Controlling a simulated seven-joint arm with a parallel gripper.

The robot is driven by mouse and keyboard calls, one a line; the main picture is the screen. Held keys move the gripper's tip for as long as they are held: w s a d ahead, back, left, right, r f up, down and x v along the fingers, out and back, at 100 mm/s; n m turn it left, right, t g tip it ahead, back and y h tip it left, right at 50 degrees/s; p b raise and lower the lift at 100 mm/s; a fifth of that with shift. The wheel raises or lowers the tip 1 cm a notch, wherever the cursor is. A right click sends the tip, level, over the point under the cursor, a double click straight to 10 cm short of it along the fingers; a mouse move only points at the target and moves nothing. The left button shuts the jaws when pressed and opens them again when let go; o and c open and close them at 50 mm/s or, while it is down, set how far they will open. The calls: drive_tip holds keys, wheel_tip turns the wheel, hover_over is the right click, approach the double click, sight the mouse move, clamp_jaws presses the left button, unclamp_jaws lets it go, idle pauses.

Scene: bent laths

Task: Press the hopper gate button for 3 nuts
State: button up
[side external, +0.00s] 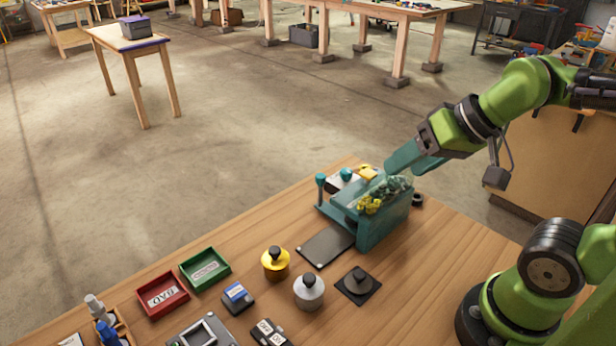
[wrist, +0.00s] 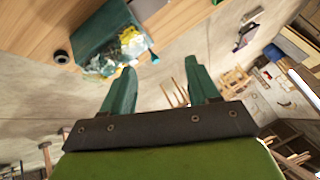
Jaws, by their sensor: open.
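The teal hopper (side external: 378,228) stands near the far edge of the wooden table, filled with green and yellow nuts (side external: 370,203). It shows at the upper left in the wrist view (wrist: 100,30). A teal knob (side external: 320,181) stands upright at its left, and a rounded teal piece (side external: 346,174) sits behind it near a yellow piece (side external: 367,172). I cannot tell which of these is the gate button. My gripper (side external: 402,168) is above and behind the hopper, with its teal fingers apart and nothing between them. In the wrist view, the gripper (wrist: 159,66) points past the hopper toward the floor.
A dark plate (side external: 326,244) lies before the hopper. Yellow (side external: 275,264) and silver (side external: 309,292) knobbed weights, a black knobbed piece (side external: 358,284), a red tray (side external: 162,296) and a green tray (side external: 205,269) stand nearer. A black ring (side external: 417,200) lies right of the hopper.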

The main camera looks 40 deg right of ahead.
drive_tip(key=shift+c, duration=0.4)
clamp_jaws()
idle(1.2)
